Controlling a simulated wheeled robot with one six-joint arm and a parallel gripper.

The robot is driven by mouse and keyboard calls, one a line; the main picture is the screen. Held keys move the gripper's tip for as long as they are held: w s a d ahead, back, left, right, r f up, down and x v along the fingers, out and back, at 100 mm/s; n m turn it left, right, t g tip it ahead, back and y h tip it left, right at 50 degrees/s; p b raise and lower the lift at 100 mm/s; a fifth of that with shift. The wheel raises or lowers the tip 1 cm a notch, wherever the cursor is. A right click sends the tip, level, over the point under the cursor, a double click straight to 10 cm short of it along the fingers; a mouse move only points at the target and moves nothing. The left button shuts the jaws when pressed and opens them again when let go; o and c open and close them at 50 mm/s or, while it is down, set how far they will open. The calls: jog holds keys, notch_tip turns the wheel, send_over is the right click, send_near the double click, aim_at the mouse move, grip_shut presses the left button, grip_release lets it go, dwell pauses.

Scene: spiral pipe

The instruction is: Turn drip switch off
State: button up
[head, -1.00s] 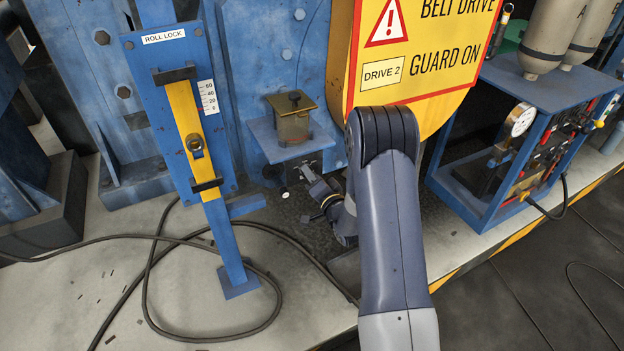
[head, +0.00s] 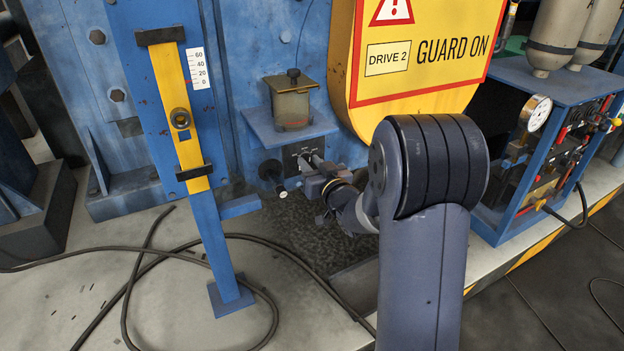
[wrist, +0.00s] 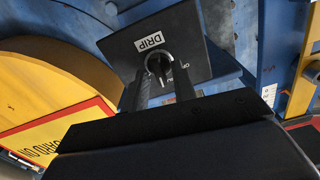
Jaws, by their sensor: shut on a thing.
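The drip switch is a small knob (wrist: 158,66) on a dark plate (wrist: 200,45) labelled DRIP in the wrist view. The plate also shows in the head view (head: 291,155), under the small tank's shelf. The lettering beside the knob is partly covered. My gripper (wrist: 158,92) has one finger on each side of the knob and is shut on it. In the head view my gripper (head: 311,166) reaches the plate from the right, and its fingers hide most of the switch.
The small tank (head: 291,103) stands on a blue shelf (head: 262,130) just above. The yellow belt guard (head: 425,85) is to the upper right. A black knob with a rod (head: 271,172) sticks out left of the plate. Cables (head: 140,260) lie on the floor.

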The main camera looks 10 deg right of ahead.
jog(key=n+b, duration=0.4)
jog(key=b, duration=0.1)
jog(key=n+b, duration=0.2)
jog(key=shift+a+f+n, duration=0.15)
jog(key=shift+f+n, duration=0.15)
jog(key=n+b, duration=0.4)
jog(key=b, duration=0.1)
jog(key=shift+s+r+n, duration=0.1)
jog(key=shift+n, duration=0.3)
grip_shut()
jog(key=shift+r+n+b, duration=0.1)
jog(key=shift+n+b, duration=0.45)
jog(key=shift+n, duration=0.25)
jog(key=shift+a, duration=0.1)
jog(key=o, duration=0.6)
grip_release()
jog(key=shift+o, duration=0.2)
jog(key=p+v, duration=0.1)
jog(key=v, duration=0.9)
jog(key=shift+s+p, duration=0.35)
jog(key=shift+p, duration=0.05)
